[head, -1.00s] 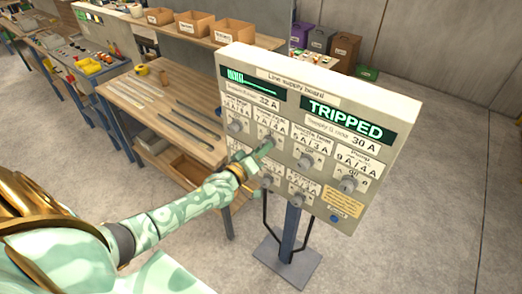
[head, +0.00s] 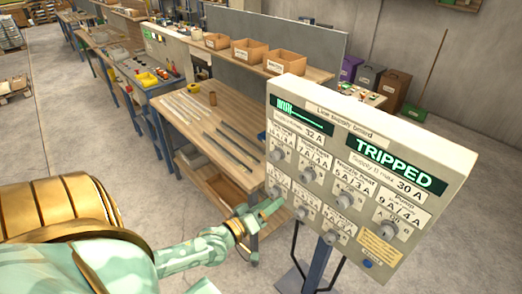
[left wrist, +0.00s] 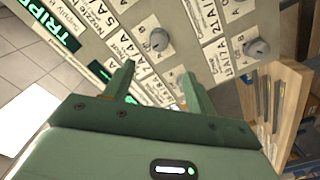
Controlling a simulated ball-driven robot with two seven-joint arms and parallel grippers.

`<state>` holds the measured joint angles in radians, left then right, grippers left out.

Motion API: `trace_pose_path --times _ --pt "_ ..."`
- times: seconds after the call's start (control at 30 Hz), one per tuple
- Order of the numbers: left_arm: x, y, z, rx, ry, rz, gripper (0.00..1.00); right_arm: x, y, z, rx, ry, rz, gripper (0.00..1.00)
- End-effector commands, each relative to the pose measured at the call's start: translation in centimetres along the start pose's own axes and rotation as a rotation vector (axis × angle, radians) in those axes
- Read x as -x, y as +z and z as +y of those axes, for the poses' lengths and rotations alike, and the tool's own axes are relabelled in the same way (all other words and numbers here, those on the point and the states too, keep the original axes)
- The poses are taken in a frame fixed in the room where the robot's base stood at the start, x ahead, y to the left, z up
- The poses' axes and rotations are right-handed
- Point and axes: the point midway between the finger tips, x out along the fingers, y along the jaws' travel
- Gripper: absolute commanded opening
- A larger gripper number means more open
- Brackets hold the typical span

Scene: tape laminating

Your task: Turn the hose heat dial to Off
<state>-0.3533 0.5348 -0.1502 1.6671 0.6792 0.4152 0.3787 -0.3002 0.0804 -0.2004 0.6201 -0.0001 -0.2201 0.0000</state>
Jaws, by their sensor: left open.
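The line supply board (head: 372,138) is a pale panel on a post with two rows of grey dials. Its green display (head: 392,163) reads TRIPPED. Top-row dials include one at the left (head: 277,155), one beside it (head: 304,170), one under a nozzle heat label (head: 344,200) and the pump dial (head: 388,230). The hose heat label is too small to tell. My left gripper (head: 272,208) is open and empty at the board's lower left, by the bottom-row dials. My right gripper is out of view.
A wooden workbench (head: 205,125) with metal strips stands left of and behind the board. Cardboard bins (head: 248,50) sit on the shelf above it. Dark boxes (head: 368,78) stand behind the board. The concrete floor at the right is clear.

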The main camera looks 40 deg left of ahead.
Motion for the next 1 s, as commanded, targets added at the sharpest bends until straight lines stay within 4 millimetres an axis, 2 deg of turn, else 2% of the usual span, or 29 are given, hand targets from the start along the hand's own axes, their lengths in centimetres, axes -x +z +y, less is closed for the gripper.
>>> trace_pose_path --times 0.1,0.23,0.87,0.93,1.0 --pt "1.9 0.1 -0.1 -0.001 -0.001 -0.002 0.56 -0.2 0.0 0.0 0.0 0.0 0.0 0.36" --pt "2.9 0.0 0.0 -0.001 0.0 0.0 0.56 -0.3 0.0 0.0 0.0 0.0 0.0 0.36" --pt "3.1 0.1 0.0 -0.014 -0.001 -0.003 0.56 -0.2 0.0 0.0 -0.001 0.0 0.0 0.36" --pt "3.2 1.1 -0.7 -0.102 -0.017 -0.052 0.56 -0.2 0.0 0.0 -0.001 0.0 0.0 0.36" --pt "4.0 2.8 -3.1 -0.219 -0.066 -0.128 0.56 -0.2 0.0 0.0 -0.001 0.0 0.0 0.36"
